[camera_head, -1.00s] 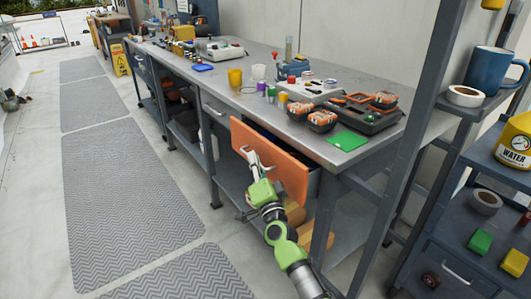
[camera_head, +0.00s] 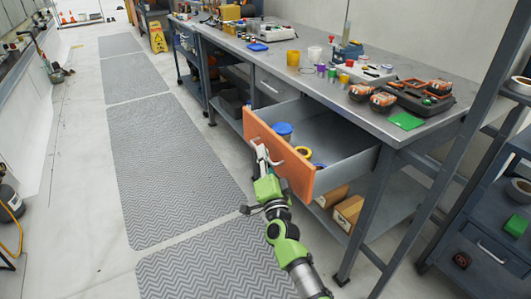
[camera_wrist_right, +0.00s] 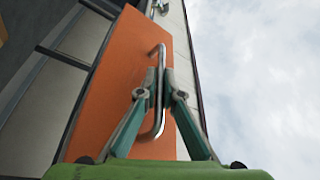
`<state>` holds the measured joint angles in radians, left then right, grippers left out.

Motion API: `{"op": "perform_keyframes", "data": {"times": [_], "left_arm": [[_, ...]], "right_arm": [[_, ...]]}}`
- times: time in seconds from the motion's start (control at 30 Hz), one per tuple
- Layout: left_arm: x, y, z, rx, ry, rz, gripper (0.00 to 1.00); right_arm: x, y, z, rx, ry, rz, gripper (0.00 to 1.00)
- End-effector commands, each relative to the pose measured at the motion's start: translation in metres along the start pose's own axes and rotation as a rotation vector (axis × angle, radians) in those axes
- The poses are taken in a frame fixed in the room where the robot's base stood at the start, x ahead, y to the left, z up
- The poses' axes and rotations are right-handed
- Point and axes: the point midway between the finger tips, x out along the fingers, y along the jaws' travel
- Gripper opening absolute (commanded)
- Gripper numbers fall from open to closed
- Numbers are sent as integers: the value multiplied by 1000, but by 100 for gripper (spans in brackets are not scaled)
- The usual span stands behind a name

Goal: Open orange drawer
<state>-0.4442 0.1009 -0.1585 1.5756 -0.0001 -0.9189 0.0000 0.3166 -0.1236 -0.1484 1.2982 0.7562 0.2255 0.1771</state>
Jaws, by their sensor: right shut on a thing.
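The orange drawer (camera_head: 278,149) stands pulled well out from under the grey workbench. Its grey inside shows, with a blue-lidded container (camera_head: 284,130) and a yellow roll (camera_head: 303,152) in it. In the right wrist view the orange front (camera_wrist_right: 112,88) carries a metal bar handle (camera_wrist_right: 161,110). My right gripper (camera_head: 262,152) is at the drawer front, and in the right wrist view its fingers (camera_wrist_right: 158,80) are closed around the handle. My left gripper is not in view.
The workbench top (camera_head: 350,125) holds cups, tools and a green card (camera_head: 405,121). Cardboard boxes (camera_head: 347,212) lie on the shelf below. A dark shelf unit (camera_head: 480,240) stands at the right. The matted floor (camera_head: 165,160) left of the drawer is clear.

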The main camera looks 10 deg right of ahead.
Motion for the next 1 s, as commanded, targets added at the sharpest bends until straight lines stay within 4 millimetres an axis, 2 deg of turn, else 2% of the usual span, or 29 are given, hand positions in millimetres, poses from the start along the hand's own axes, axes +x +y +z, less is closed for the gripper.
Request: {"op": "perform_keyframes", "data": {"times": [0.47,0.5,0.53,0.87,1.0], "left_arm": [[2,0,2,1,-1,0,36],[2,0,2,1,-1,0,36],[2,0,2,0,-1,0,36],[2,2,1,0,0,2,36],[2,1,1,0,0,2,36]], "right_arm": [[-1,0,1,0,1,2,0],[-1,0,1,0,2,2,12],[-1,0,1,0,2,2,14],[-2,0,1,0,1,1,14],[-14,0,2,2,0,2,14]]}}
